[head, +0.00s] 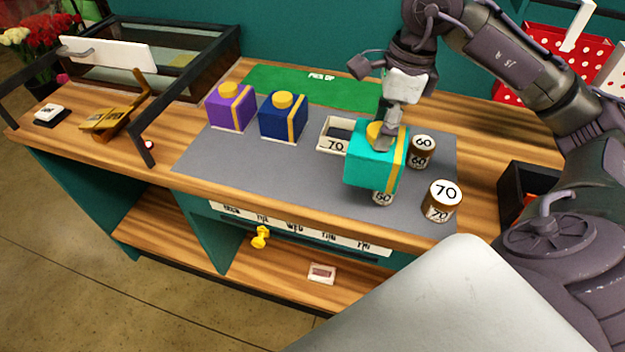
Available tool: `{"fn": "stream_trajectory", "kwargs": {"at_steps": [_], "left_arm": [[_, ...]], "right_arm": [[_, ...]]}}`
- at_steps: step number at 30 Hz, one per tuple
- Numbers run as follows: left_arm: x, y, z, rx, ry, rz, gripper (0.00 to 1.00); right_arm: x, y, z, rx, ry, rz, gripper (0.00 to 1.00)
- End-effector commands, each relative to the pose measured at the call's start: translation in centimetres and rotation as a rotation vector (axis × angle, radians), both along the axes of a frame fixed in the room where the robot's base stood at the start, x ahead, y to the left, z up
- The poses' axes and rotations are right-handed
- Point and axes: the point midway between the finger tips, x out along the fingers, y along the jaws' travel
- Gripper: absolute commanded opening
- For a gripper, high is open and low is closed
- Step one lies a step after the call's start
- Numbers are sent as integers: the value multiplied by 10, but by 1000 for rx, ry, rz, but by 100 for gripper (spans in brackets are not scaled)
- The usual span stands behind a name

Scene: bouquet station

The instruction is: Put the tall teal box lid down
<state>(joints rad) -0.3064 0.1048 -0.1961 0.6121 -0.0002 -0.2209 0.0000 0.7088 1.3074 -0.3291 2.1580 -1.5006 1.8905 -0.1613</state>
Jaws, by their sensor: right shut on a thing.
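The tall teal box lid (368,170) has a gold band and a round yellow knob on top. My right gripper (383,138) comes down from above and is shut on the knob. The lid hangs over the right part of the grey mat (290,167). It looks raised above the mat, but its gap to what is below is hard to judge. It hides much of a jar marked 60 (383,199). My left gripper is not in view.
A purple box (231,110) and a blue box (283,122) stand on the mat's left. Jars marked 60 (421,158) and 70 (438,208) stand to the right. A green mat (300,83) lies behind. The mat's front left is clear.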

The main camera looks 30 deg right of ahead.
Motion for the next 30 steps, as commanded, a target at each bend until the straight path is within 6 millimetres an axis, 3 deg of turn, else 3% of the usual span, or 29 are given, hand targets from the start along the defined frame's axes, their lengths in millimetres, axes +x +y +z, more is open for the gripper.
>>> {"fn": "stream_trajectory", "kwargs": {"at_steps": [1, 8, 13, 20, 25, 30], "left_arm": [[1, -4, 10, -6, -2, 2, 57], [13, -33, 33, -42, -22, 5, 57], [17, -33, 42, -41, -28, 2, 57], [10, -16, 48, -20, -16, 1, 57], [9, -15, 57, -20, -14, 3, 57], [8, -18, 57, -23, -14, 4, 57]], "right_arm": [[8, 10, -1, 7, 2, 7, 16], [49, 44, -32, 8, 2, 5, 16], [70, 61, -51, 3, 1, 0, 16], [78, 67, -68, 1, 4, -1, 16], [77, 67, -93, 0, 5, -1, 16], [78, 66, -101, -1, -1, 0, 16]]}}
